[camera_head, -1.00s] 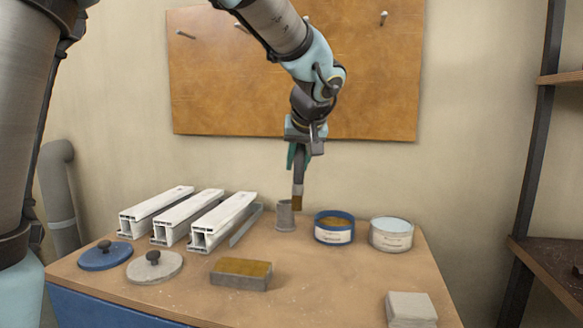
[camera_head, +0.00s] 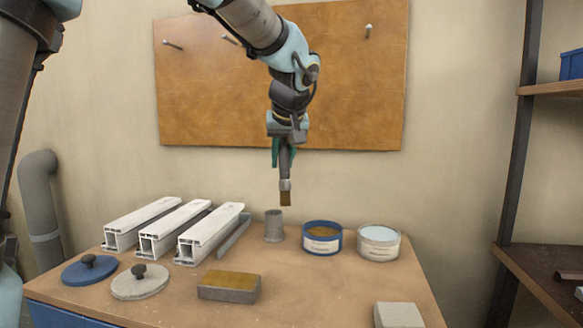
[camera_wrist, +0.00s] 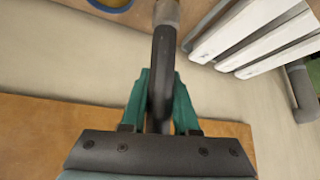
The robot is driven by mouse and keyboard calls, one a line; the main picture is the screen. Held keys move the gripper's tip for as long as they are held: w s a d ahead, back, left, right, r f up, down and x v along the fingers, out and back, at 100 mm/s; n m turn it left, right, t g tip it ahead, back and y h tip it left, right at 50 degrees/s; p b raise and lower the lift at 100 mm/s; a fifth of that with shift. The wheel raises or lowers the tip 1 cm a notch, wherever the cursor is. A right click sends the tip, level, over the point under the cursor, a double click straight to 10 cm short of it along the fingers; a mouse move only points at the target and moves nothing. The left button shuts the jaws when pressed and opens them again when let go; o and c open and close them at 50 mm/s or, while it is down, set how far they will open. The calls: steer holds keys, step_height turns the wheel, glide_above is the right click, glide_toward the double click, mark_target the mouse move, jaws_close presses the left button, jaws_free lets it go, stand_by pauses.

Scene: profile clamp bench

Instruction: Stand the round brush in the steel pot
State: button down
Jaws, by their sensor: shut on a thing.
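The round brush has a dark handle, a grey ferrule and brown bristles (camera_head: 286,198). It hangs bristles down, nearly upright. My gripper (camera_head: 284,153) is shut on its handle. In the wrist view my gripper (camera_wrist: 161,88) has its green fingers on both sides of the dark handle (camera_wrist: 163,55); the bristles are out of that view. The steel pot (camera_head: 274,228) is a small grey cylinder standing on the bench. In the head view the bristle end is slightly above the pot's rim and to its right, apart from it. The depth between them is unclear.
White profiles (camera_head: 180,230) lie left of the pot. A blue-rimmed tin (camera_head: 322,245) and a pale tin (camera_head: 379,250) stand to its right. Two round lids (camera_head: 140,285), a sanding block (camera_head: 229,288) and a pale block (camera_head: 398,315) lie in front. The bench's front right is mostly clear.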

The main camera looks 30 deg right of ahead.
steer(key=w+d+r+t+h, duration=0.1)
steer(key=w+t, duration=0.1)
steer(key=w, duration=0.3)
steer(key=w+d+r+t+h, duration=0.1)
steer(key=w+d+r, duration=0.1)
steer(key=w, duration=0.4)
steer(key=shift+m, duration=0.3)
steer(key=f+b, duration=0.3)
steer(key=f, duration=0.1)
steer(key=f+b, duration=0.8)
steer(key=shift+s+a+f, duration=0.2)
steer(key=shift+s+f, duration=0.05)
steer(key=c, duration=0.6)
jaws_free()
steer(key=shift+s+r, duration=0.1)
steer(key=b+v, duration=0.1)
steer(key=v, duration=0.9)
steer(key=shift+s+a+r+b, duration=0.15)
steer(key=shift+s+r+b, duration=0.1)
steer(key=shift+b, duration=0.15)
